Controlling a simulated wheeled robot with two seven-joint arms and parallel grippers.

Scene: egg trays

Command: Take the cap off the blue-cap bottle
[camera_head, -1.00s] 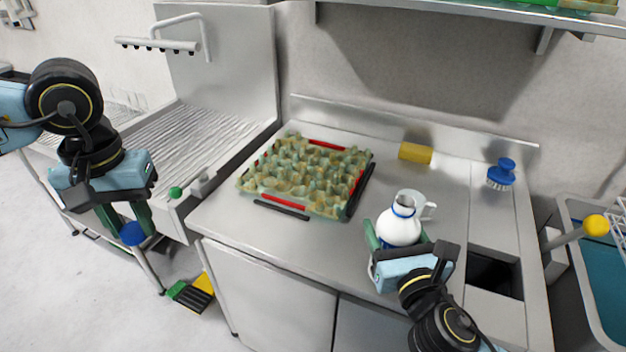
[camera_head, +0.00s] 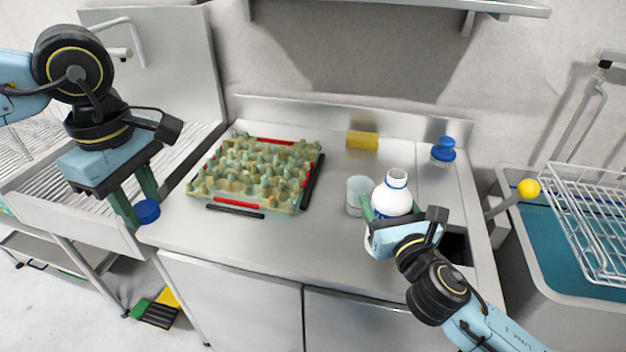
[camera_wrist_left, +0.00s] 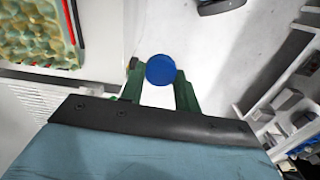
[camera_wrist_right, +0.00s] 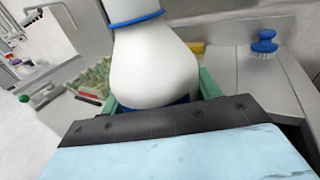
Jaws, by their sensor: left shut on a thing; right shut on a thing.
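The blue cap (camera_head: 147,211) is held between the green fingers of my left gripper (camera_head: 140,208), at the left front corner of the counter in the head view. It also shows as a blue disc in the left wrist view (camera_wrist_left: 160,70). The white bottle (camera_head: 391,197) is upright with an open, bare neck ringed in blue. My right gripper (camera_head: 388,218) is shut around its body at the right of the counter. The bottle fills the middle of the right wrist view (camera_wrist_right: 152,65). The cap and the bottle are far apart.
An egg tray (camera_head: 220,190) with red and black edge strips lies on the counter's left. A clear cup (camera_head: 358,194) stands just left of the bottle. A yellow sponge (camera_head: 362,140) and a blue brush (camera_head: 443,150) are at the back. A sink with a wire rack (camera_head: 590,215) is at right.

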